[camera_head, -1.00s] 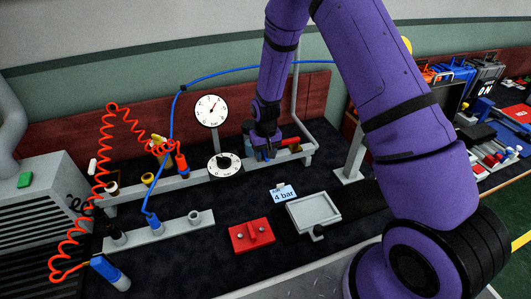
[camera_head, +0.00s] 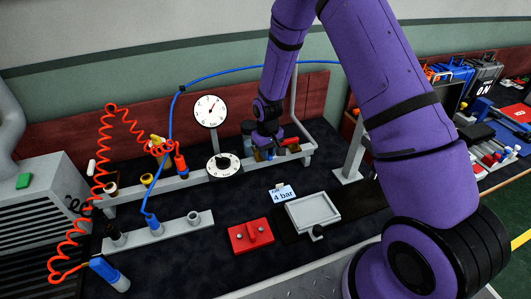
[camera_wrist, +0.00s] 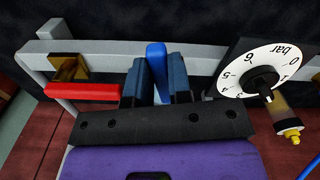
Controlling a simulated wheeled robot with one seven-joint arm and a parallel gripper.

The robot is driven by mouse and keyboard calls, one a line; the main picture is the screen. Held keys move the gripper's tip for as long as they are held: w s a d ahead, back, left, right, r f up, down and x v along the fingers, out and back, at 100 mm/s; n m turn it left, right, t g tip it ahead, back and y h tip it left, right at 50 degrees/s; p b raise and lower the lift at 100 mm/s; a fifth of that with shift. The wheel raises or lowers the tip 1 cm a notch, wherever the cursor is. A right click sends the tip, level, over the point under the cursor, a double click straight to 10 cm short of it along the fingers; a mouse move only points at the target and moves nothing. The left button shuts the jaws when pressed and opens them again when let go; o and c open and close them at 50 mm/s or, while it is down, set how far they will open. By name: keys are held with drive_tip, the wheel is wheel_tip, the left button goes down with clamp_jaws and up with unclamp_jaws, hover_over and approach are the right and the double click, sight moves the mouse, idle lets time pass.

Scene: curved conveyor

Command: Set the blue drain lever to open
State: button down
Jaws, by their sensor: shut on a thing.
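The blue drain lever (camera_wrist: 156,58) stands between the two blue-grey fingers of my gripper (camera_wrist: 158,68) in the wrist view, at the grey rail (camera_wrist: 205,60). My gripper is shut on it. The lever's lower end and pivot are hidden by the gripper. In the head view my gripper (camera_head: 266,152) is at the back rail, right of the dials, and hides most of the lever. I cannot tell the lever's exact setting.
A red handle (camera_wrist: 82,91) on a brass valve (camera_wrist: 68,68) sits close beside my gripper. A regulator dial (camera_wrist: 262,82) is on the other side. A pressure gauge (camera_head: 210,110) stands behind the rail. A grey tray (camera_head: 313,209) and red block (camera_head: 250,236) lie in front.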

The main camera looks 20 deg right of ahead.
drive_tip(key=shift+w+d+n, duration=0.3)
drive_tip(key=shift+d+n, duration=0.15)
drive_tip(key=shift+n, duration=0.9)
drive_tip(key=shift+w+d+n, duration=0.3)
drive_tip(key=shift+d+n, duration=0.15)
drive_tip(key=shift+n, duration=0.85)
drive_tip(key=shift+w+d+n, duration=0.3)
drive_tip(key=shift+d+n, duration=0.15)
drive_tip(key=shift+n, duration=0.9)
drive_tip(key=c, duration=1)
unclamp_jaws()
drive_tip(key=shift+c, duration=0.2)
